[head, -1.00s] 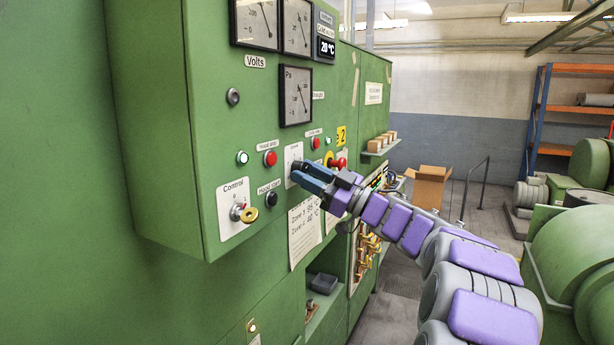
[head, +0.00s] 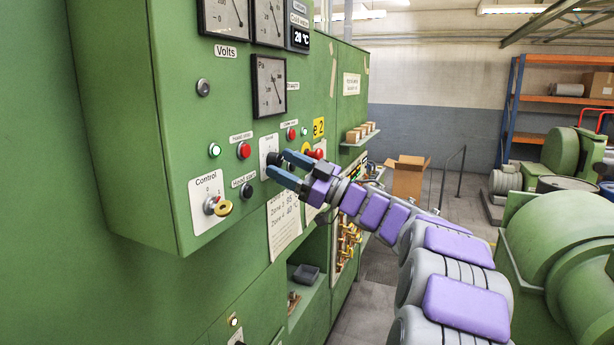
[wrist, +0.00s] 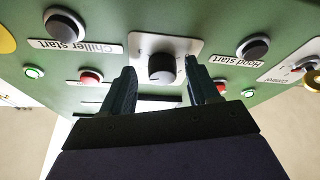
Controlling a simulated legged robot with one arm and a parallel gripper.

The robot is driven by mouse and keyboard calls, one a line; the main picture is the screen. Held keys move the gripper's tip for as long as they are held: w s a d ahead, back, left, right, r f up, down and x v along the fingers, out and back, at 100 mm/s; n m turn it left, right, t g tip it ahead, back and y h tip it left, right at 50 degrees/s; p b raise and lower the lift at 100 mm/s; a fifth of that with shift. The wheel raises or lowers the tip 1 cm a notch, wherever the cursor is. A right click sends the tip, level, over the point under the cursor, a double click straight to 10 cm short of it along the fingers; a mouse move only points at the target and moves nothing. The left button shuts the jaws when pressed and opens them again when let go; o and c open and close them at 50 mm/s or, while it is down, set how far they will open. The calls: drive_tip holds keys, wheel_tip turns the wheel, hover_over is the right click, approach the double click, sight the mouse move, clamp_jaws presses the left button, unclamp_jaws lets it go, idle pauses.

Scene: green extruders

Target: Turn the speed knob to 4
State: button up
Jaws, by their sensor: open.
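A dark round knob sits on a white plate (head: 267,145) on the green panel. It shows in the wrist view as a black knob (wrist: 161,68) with a pale pointer line. Its scale numbers are too small to read. My gripper (head: 278,163) is at the plate with its two blue-grey fingers spread. In the wrist view my gripper (wrist: 158,80) has one finger on each side of the knob, with gaps between. The fingers are not closed on it. I cannot tell how far the fingertips reach along the knob.
A Hood start button (head: 247,190), a red button (head: 244,151) and a Control key switch (head: 217,205) are to the left. A red knob (head: 318,154) is close behind the gripper. A Chiller start button (wrist: 65,25) shows in the wrist view. Green machinery (head: 555,260) stands at right.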

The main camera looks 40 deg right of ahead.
drive_tip(key=b+v, duration=0.3)
drive_tip(key=v, duration=1.4)
drive_tip(key=shift+d+f+b, duration=0.15)
drive_tip(key=shift+d+b, duration=0.05)
drive_tip(key=shift+b, duration=0.1)
